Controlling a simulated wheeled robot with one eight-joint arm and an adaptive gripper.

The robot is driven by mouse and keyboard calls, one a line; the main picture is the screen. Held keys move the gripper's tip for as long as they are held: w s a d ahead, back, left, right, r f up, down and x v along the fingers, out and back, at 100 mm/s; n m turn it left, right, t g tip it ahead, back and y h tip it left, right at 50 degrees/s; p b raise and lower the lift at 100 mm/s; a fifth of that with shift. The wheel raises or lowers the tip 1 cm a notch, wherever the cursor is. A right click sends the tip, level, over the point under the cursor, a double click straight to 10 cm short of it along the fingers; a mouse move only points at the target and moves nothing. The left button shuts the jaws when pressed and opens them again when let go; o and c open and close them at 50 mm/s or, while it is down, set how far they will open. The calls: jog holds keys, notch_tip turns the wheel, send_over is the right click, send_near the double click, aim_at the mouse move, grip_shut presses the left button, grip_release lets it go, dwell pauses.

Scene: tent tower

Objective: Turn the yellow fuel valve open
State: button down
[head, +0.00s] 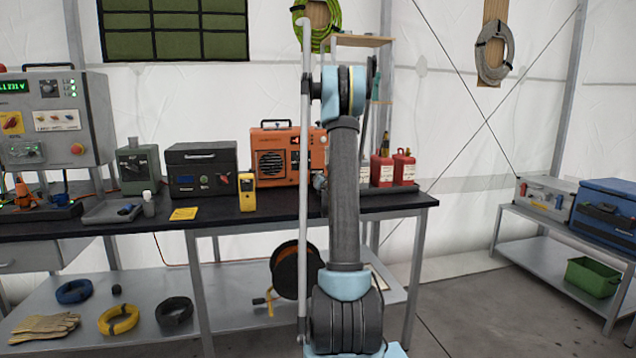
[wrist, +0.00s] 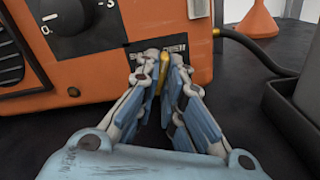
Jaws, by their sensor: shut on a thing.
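The orange generator (head: 270,157) stands on the black-topped workbench, partly behind my arm in the head view. In the wrist view its orange front panel (wrist: 100,75) fills the upper left, with a black numbered dial (wrist: 82,18). My gripper (wrist: 163,72) is at the lower right part of this panel, below a dark label. Its fingers are shut on the yellow fuel valve (wrist: 163,80), of which only a thin yellow strip shows between the fingertips. The fingers hide the rest, so I cannot tell the handle's angle. In the head view my arm hides the gripper.
A black hose (wrist: 245,48) leaves a brass fitting just right of my gripper. A dark tray (wrist: 296,110) stands farther right. On the bench are red bottles (head: 381,170), a yellow meter (head: 246,191) and a dark case (head: 203,168).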

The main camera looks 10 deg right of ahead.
jog(key=shift+w+m, duration=0.2)
jog(key=shift+m, duration=1.9)
jog(key=c, duration=1.7)
grip_release()
jog(key=s, duration=1.2)
